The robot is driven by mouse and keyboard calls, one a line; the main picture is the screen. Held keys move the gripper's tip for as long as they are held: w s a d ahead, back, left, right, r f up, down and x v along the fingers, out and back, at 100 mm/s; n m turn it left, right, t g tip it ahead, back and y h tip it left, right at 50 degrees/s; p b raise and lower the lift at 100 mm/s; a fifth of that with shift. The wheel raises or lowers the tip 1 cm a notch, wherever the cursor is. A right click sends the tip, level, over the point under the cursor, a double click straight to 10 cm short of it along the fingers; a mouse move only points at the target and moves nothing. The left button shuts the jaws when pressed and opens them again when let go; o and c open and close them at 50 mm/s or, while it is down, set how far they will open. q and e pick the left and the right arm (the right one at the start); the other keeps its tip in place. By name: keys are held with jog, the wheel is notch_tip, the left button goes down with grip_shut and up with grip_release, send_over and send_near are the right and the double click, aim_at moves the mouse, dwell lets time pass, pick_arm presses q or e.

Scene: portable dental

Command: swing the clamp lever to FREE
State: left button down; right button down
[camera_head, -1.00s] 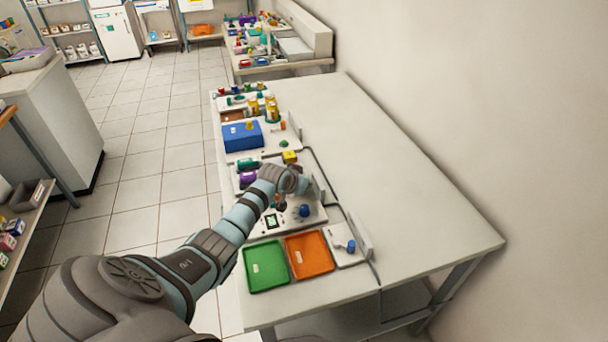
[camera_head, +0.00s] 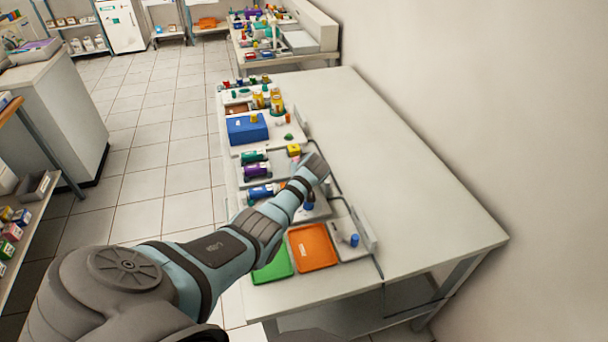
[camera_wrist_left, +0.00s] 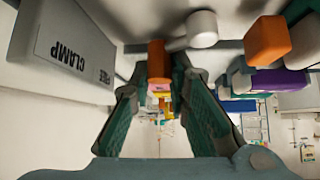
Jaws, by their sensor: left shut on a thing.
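In the left wrist view, which is upside down, a grey block (camera_wrist_left: 75,45) carries the words CLAMP and FREE. My left gripper (camera_wrist_left: 162,72) has its two green-padded fingers close together at an orange-brown grip (camera_wrist_left: 157,60), which looks like the clamp lever's handle. The gripper is shut on this grip. The grip stands to the right of the FREE end of the block in this view. In the head view my left arm (camera_head: 240,240) reaches over the workbench, and its wrist hides the fingertips and the lever. My right gripper is not in view.
The workbench (camera_head: 420,200) is bare toward the wall. An orange tray (camera_head: 313,247), a partly hidden green tray (camera_head: 272,268) and a blue knob (camera_head: 354,240) are on the near side. A blue box (camera_head: 247,129) and several bottles stand farther back.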

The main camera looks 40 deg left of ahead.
pick_arm(q)
jog(key=shift+s+f, duration=0.25)
jog(key=shift+f, duration=0.1)
jog(key=c, duration=1.6)
grip_release()
jog(key=shift+c, duration=0.2)
jog(key=shift+o, duration=0.6)
jog(key=shift+r, duration=0.1)
jog(key=shift+w+r, duration=0.1)
jog(key=v, duration=1.2)
